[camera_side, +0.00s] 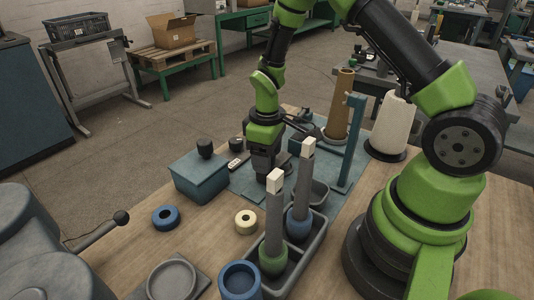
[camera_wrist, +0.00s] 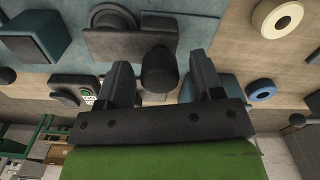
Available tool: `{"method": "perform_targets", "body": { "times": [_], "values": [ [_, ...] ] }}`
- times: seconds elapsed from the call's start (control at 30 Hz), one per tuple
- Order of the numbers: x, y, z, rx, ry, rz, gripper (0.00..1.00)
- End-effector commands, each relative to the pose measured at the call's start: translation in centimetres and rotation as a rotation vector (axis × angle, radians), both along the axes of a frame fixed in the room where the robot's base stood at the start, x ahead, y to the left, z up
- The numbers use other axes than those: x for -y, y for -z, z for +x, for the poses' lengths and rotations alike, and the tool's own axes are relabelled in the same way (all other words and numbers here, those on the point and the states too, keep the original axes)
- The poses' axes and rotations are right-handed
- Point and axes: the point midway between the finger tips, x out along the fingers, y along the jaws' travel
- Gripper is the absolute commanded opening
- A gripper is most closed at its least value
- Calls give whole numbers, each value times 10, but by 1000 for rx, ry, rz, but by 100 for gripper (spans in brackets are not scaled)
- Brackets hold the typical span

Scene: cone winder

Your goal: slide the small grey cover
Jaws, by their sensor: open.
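My gripper (camera_side: 263,170) points down over the blue-grey mat, to the right of a lidded blue box (camera_side: 203,178) in the side view. In the wrist view its two fingers stand apart, with a dark rounded knob (camera_wrist: 158,72) showing between them. I cannot tell whether they touch it. A flat dark grey plate (camera_wrist: 130,42) with a round raised part lies just beyond the fingers in the wrist view. It may be the small grey cover, but I cannot be sure. In the side view my gripper hides this spot.
A grey tray (camera_side: 318,236) holding two tall white-topped bobbins stands in front of the gripper. A blue post (camera_side: 352,140), brown cone (camera_side: 340,105) and white cone (camera_side: 392,125) stand behind right. A blue ring (camera_side: 165,217) and cream ring (camera_side: 246,221) lie in front.

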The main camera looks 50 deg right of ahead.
Motion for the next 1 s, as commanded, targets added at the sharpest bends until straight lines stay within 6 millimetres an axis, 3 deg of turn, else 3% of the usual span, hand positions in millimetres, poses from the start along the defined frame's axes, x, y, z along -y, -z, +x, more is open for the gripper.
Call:
{"method": "perform_targets", "body": {
  "times": [0.13,0.4,0.53,0.8,1.0],
  "values": [
    [0,0,0,0,0,0,58],
    [0,-1,0,0,0,0,0],
    [-5,-1,0,0,-2,0,0],
    [-50,-1,1,1,-7,1,0],
    [-56,-1,1,1,-1,2,0]
  ]
}}
